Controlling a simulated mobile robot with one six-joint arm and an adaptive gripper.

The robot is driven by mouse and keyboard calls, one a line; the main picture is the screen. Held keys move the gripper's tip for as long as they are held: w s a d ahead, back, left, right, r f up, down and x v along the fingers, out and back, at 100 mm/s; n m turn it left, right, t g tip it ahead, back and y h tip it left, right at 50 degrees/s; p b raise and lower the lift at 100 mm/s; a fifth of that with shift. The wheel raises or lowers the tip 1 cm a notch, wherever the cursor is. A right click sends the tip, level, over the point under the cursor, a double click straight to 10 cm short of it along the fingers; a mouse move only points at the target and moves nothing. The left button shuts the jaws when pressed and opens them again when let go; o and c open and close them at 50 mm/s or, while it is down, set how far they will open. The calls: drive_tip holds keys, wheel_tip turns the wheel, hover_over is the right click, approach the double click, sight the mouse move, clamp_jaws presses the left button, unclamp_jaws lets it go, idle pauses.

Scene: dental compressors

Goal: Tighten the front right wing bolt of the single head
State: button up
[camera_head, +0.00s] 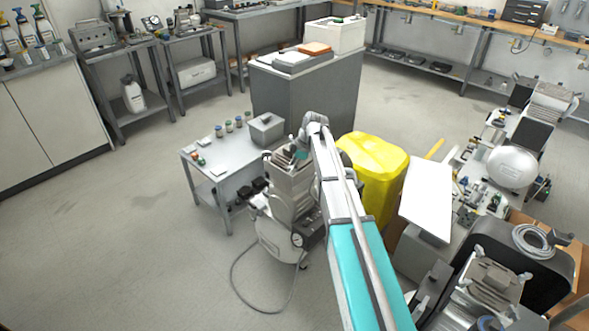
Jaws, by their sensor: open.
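The single head compressor (297,244) stands on the floor near the middle, with a finned grey head on top, a gauge low on its front and a hose on the floor. My arm reaches in from the bottom and bends down at the wrist over the head. My gripper (287,157) is small and dark at the top of the head, partly merged with it in the picture. It is open. I cannot tell whether it touches anything. The front right wing bolt cannot be made out; it is too small or hidden by my arm.
A small metal table (207,175) with jars and a grey box (266,129) stands close on the left. A yellow cover (374,168) and a white panel (427,200) are close on the right, with more compressors beyond. A grey cabinet (290,95) stands behind. The left floor is clear.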

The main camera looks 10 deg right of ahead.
idle(0.3)
clamp_jaws()
drive_tip(key=shift+d, duration=0.15)
